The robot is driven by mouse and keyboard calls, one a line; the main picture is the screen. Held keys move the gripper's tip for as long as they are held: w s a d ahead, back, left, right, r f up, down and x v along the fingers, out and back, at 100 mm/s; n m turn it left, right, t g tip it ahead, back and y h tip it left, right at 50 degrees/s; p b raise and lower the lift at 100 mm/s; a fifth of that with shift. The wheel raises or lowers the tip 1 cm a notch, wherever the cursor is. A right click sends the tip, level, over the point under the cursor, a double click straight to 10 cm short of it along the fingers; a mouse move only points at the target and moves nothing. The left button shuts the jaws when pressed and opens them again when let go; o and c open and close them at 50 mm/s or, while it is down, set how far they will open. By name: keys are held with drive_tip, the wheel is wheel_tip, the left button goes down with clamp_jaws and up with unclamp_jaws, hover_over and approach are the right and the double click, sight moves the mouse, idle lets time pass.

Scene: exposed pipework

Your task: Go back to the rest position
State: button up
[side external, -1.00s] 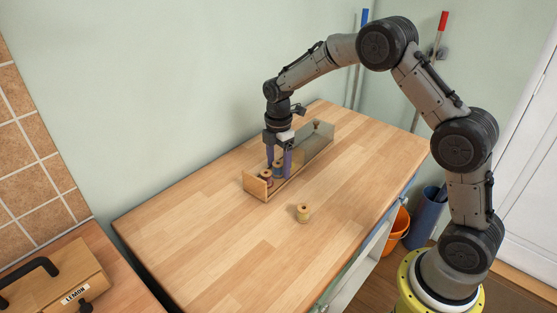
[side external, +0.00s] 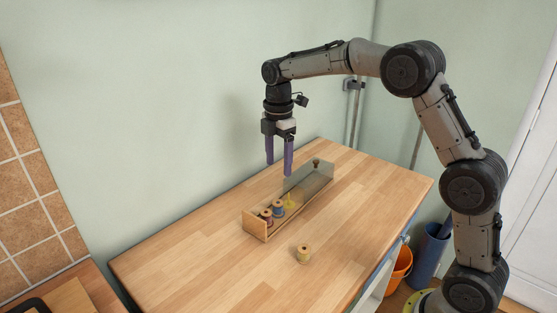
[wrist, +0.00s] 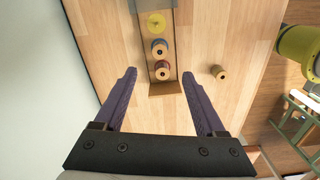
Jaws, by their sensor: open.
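My gripper (side external: 279,170) is open and empty, in the air above the near-left end of a long narrow wooden box (side external: 257,226). Its two purple fingers also show spread apart in the wrist view (wrist: 160,105). The box holds a red-brown spool (side external: 267,216), a blue spool (side external: 278,208) beside it, and a yellow piece (side external: 290,202) further along. A clear panel covers the far part of the box. In the wrist view the red-brown spool (wrist: 162,70), blue spool (wrist: 159,47) and yellow piece (wrist: 155,21) lie in a row.
An orange bucket (side external: 398,267) and a blue bin (side external: 430,250) stand on the floor at right. The wall is behind the table. The air around my gripper is clear.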

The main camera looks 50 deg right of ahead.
drive_tip(key=s+a+r+m+t, duration=0.3)
drive_tip(key=s+r+t, duration=0.1)
drive_tip(key=s+r, duration=1.1)
drive_tip(key=s+f+m, duration=0.5)
drive_tip(key=s+m, duration=0.1)
drive_tip(key=s, duration=0.2)
drive_tip(key=s+a+f+m+t, duration=0.1)
drive_tip(key=s+f+m, duration=0.4)
drive_tip(key=s+m, duration=0.2)
drive_tip(key=shift+s+f+t, duration=0.3)
drive_tip(key=shift+s, duration=0.3)
